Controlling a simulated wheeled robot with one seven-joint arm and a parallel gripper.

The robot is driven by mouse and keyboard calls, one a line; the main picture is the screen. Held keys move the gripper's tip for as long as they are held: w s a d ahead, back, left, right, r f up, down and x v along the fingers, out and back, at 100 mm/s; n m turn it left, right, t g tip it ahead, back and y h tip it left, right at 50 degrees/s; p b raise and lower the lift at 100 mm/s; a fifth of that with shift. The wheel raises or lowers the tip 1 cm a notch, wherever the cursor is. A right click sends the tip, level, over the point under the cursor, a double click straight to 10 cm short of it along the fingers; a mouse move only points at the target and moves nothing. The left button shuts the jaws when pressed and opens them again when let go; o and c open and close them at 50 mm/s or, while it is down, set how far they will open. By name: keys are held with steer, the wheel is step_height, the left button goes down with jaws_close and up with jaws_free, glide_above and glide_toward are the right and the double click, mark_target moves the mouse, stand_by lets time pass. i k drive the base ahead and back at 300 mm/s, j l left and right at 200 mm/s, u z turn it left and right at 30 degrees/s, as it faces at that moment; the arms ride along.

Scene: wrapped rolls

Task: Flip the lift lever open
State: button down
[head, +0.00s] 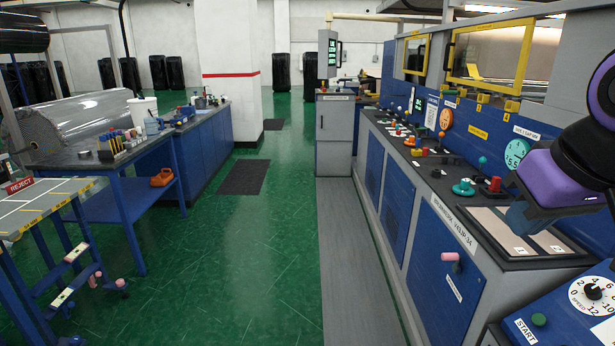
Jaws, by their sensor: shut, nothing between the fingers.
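A pink-ended lever (450,257) sticks out from the blue front of the long console at the right, with a small white label below it. The label is too small to read, so I cannot tell for sure that this is the lift lever. My gripper (522,217) is at the right, at the end of my purple and black arm. It is shut and empty, above the console top near two pale panels, up and to the right of the pink lever and apart from it. Its fingertips show only partly.
The console top (515,262) carries several coloured knobs and dials. A speed dial (593,293) and green start button (539,320) are at lower right. A REJECT table (45,205) with pink-knobbed parts below stands at left. The green aisle floor (265,255) is clear.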

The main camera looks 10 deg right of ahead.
mark_target(425, 150)
steer(key=i+j, duration=0.1)
steer(key=i, duration=3.8)
steer(key=l+z, duration=0.1)
steer(key=z, duration=1.25)
